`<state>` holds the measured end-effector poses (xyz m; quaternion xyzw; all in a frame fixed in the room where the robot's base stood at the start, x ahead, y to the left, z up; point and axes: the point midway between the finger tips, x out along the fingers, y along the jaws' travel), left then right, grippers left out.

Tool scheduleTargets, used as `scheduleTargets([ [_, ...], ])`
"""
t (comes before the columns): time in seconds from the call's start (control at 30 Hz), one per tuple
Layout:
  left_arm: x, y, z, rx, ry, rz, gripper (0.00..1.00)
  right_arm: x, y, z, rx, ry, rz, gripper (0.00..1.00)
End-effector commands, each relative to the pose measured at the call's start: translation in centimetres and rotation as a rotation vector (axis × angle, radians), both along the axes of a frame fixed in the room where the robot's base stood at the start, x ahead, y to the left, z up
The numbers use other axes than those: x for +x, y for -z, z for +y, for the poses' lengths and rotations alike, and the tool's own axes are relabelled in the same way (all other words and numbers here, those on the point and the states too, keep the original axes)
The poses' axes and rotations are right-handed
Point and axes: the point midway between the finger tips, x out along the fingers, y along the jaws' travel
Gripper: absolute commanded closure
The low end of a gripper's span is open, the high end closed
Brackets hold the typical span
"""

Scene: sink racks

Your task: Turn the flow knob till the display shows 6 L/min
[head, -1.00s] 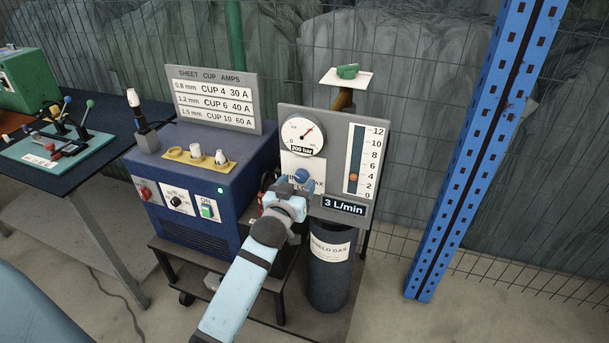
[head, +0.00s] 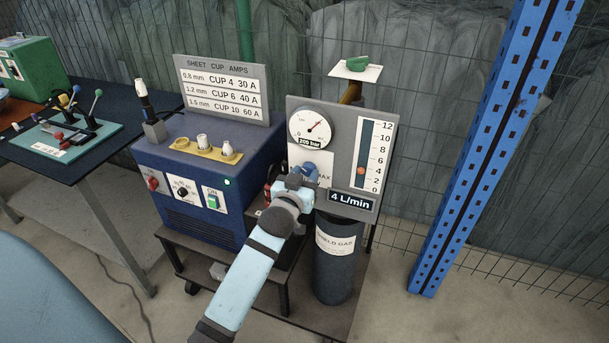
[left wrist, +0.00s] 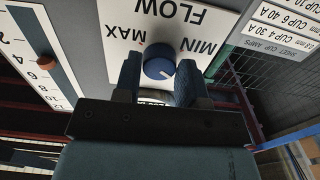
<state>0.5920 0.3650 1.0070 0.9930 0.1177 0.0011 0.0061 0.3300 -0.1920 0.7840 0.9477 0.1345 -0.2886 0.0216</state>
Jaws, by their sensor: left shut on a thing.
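The blue flow knob (head: 309,168) sits low on the grey gauge panel (head: 341,112). It shows closer in the left wrist view (left wrist: 159,62), between the MAX and MIN marks. My left gripper (head: 298,180) is shut on the knob, with one finger on each side of it; it also shows in the left wrist view (left wrist: 160,82). The display (head: 350,202) reads 4 L/min. The orange ball (head: 360,171) in the flow scale (head: 371,155) stands near 4. My right gripper is not in view.
A dark shield gas cylinder (head: 336,267) stands below the panel. A blue welding machine (head: 207,180) with a cup and amps sign (head: 222,88) is to the left. A blue rack post (head: 480,150) stands to the right.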

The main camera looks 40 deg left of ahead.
Motion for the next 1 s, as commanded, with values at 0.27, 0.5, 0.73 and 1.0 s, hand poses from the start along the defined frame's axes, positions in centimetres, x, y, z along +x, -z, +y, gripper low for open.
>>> scheduleTargets([
  [0.27, 0.1, -0.4, 0.1, 0.177, 0.000, 0.043, 0.86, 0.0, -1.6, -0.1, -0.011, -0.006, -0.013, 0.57],
  [0.5, 0.1, -0.4, 0.2, 0.372, 0.000, 0.087, 0.86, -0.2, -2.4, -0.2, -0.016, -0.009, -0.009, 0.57],
  [0.73, 0.1, -0.4, 0.2, 0.529, 0.000, 0.124, 0.86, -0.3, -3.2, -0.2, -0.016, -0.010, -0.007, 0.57],
  [1.0, 0.1, -0.4, 0.3, 0.639, -0.002, 0.149, 0.86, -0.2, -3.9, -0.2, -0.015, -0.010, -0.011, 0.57],
])
